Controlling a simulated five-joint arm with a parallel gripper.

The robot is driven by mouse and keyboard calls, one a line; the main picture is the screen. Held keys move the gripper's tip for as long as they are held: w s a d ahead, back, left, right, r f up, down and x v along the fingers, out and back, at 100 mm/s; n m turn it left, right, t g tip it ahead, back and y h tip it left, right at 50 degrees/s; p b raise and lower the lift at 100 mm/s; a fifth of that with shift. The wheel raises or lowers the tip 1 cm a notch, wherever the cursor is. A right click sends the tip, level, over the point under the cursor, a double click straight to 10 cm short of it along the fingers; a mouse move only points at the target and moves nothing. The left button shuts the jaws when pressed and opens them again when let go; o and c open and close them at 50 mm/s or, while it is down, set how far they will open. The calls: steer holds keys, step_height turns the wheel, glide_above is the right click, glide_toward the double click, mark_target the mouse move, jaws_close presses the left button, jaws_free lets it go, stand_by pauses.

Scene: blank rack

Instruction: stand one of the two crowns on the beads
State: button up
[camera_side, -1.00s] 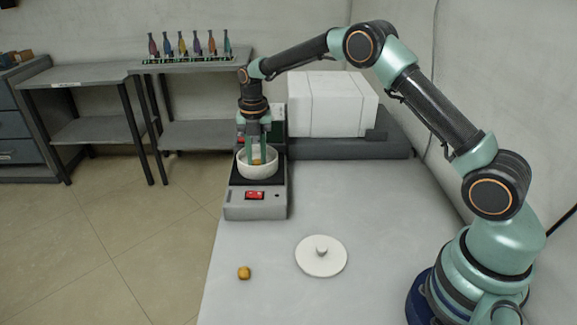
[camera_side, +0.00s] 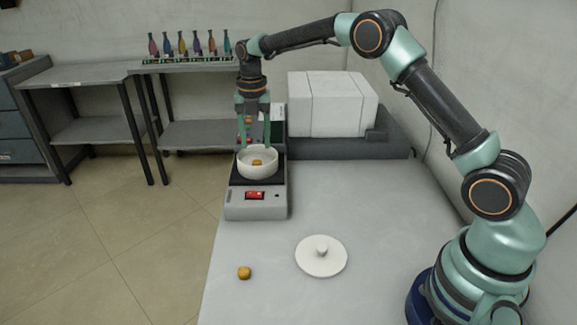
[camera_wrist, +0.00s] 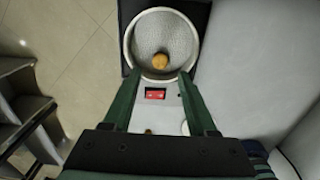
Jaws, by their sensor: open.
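One gold crown (camera_side: 257,162) sits inside the white bowl on the light, grainy beads (camera_wrist: 175,33); in the wrist view the crown (camera_wrist: 160,60) lies near the bowl's near wall. Whether it is upright is too small to tell. The bowl (camera_side: 258,172) stands on the dark plate of a grey device with a red display. The second gold crown (camera_side: 244,272) lies on the table at the front left. My gripper (camera_side: 254,150) is open and empty, with its green fingers above the bowl and apart from the crown.
A round white lid with a knob (camera_side: 321,256) lies on the table right of the second crown. A white block (camera_side: 332,104) stands on a grey base behind. Shelves with several coloured bottles (camera_side: 190,50) are at the back left. The table's middle right is clear.

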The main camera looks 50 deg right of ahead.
mark_target(257, 161)
steer(key=s+r+m+t, duration=0.1)
steer(key=s+r+m, duration=0.5)
steer(key=r, duration=0.2)
steer(key=s+r+m+t, duration=0.2)
steer(key=s+r+m, duration=0.3)
steer(key=r+m, duration=0.25)
steer(key=s+a+f+m+t, duration=0.1)
steer(key=s+f+m+t, duration=0.1)
steer(key=s+m, duration=1.1)
steer(key=shift+s+f+t, duration=0.3)
steer(key=shift+s+f, duration=0.55)
steer(key=shift+s, duration=0.05)
steer(key=shift+m, duration=0.25)
